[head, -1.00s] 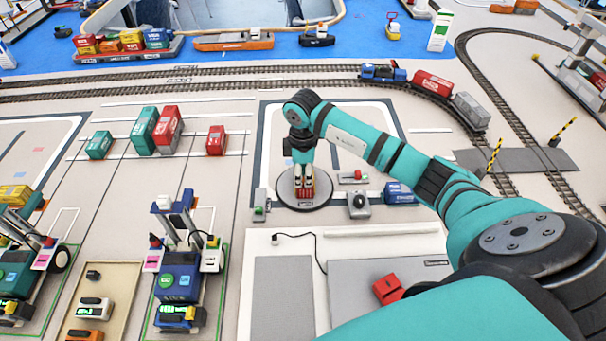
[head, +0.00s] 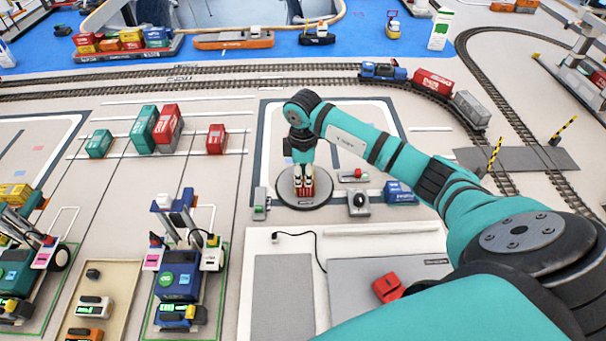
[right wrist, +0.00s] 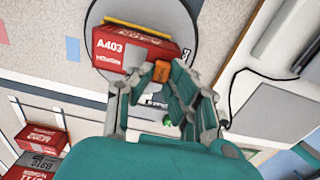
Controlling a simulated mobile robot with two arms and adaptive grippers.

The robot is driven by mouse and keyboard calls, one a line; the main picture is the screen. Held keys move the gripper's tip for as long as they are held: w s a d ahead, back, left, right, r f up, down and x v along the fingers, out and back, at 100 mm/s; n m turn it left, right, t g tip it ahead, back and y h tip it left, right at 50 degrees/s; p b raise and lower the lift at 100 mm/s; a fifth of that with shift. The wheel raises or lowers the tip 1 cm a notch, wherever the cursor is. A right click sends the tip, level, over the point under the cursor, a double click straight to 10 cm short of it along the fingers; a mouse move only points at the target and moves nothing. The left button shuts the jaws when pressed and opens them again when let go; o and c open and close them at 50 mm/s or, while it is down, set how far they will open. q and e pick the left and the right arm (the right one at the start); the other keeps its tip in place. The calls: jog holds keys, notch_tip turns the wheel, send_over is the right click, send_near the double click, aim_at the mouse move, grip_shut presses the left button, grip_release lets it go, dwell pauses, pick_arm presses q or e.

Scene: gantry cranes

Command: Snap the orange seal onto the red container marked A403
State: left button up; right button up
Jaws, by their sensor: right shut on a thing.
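The red container marked A403 (right wrist: 125,50) lies on a round grey turntable (right wrist: 182,12) in the right wrist view. In the head view the container (head: 310,188) shows only partly, below my right gripper (head: 303,186). In the right wrist view my right gripper (right wrist: 168,82) is shut on the small orange seal (right wrist: 162,70). The fingers hide part of that end. My left gripper is not in view.
A grey push-button box (head: 359,204) and a blue container (head: 401,192) stand right of the turntable (head: 318,206). A small switch box (head: 260,204) stands left of it. Several containers, including a red one (head: 216,139), stand further left. A red block (head: 388,288) lies near the front.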

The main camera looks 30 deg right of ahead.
jog(key=shift+f, duration=0.1)
jog(key=o, duration=1.3)
jog(key=shift+r+p, duration=3.1)
jog(key=shift+r, duration=0.5)
jog(key=shift+f, duration=0.15)
